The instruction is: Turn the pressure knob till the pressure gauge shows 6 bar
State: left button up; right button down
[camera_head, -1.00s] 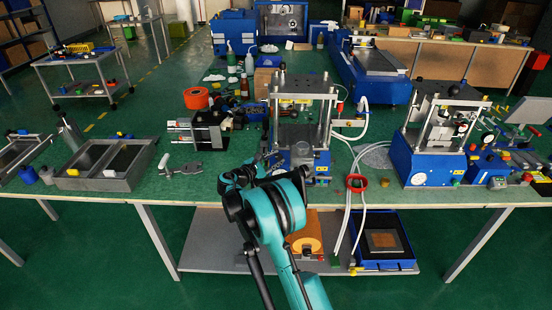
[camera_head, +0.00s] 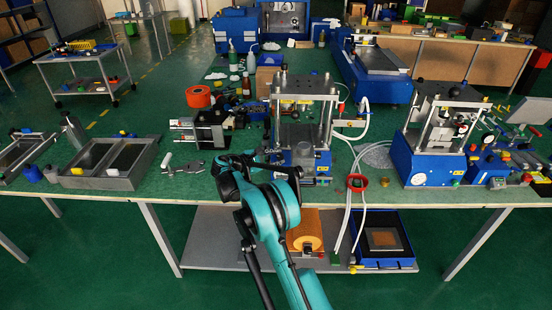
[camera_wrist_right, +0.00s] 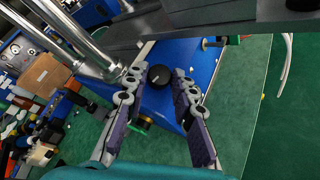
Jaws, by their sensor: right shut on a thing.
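My right gripper (camera_head: 293,172) is at the front of the blue base of the middle press (camera_head: 308,122), reaching it from the left. In the right wrist view my right gripper (camera_wrist_right: 160,82) has its two fingers on either side of a round black knob (camera_wrist_right: 159,76) and is shut on it. The knob sits at the blue base. In the head view my wrist hides the knob. A white round dial (camera_head: 419,183) shows on the front of the right press; its reading is too small to tell. I cannot make out a gauge on the middle press. My left gripper is not in view.
The right press (camera_head: 432,150) stands further right. A grey double tray (camera_head: 108,183) and a metal tool (camera_head: 184,167) lie to the left.

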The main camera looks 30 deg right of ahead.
jog(key=c, duration=1.3)
grip_release()
jog(key=shift+o, duration=0.2)
jog(key=v, duration=1.1)
jog(key=shift+a, duration=0.4)
jog(key=shift+s+r, duration=0.1)
jog(key=shift+r, duration=0.05)
